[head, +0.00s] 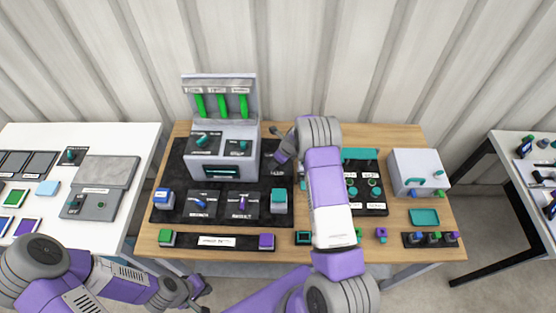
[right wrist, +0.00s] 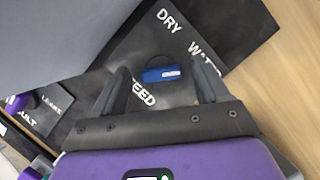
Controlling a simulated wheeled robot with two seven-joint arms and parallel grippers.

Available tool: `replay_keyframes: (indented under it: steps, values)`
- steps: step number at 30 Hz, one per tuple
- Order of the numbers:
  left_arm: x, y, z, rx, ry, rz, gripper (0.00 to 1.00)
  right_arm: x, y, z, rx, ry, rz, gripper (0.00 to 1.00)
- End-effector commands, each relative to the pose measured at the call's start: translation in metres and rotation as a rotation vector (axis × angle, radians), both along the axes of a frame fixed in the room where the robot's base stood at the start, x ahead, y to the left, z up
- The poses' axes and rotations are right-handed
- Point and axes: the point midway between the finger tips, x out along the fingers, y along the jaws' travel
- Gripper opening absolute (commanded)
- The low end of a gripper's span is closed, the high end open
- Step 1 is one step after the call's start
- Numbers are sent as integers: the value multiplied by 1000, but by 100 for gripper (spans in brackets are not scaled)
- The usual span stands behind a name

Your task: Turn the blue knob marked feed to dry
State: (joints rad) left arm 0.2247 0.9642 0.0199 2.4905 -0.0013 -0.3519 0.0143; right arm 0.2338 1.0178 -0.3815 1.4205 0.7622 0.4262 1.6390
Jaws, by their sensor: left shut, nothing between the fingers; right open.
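The blue knob (right wrist: 161,74) sits on a dark plate (right wrist: 140,45) in the right wrist view. The plate reads FEED below the knob, DRY above it and a partly hidden word starting WA to the right. A white mark on the knob is at its right end, on the WA side. My right gripper (right wrist: 160,66) is open, with one finger on each side of the knob; I cannot tell whether they touch it. In the head view my right arm hides the knob. My left gripper (head: 199,290) is shut and empty, low at the left, away from the knob.
A grey machine (head: 222,135) with green tubes stands just left of my right gripper; its wall also shows close by in the right wrist view (right wrist: 60,35). A white box (head: 418,170) stands on the right of the wooden table (head: 385,252). A white table (head: 120,140) is at the left.

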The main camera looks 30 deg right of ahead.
Motion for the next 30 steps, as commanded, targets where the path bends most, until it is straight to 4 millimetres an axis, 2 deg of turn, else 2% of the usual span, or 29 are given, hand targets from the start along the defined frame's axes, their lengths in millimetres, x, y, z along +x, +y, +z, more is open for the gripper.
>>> replay_keyframes:
  steps: [10,21,30]
  values:
    - [0,0,0,0,0,0,0,2,1,-5,0,0,-1,74]
    - [0,0,0,0,0,0,0,2,0,-5,-1,0,0,19]
    - [0,0,-4,0,0,0,0,2,0,-6,-2,-1,36,18]
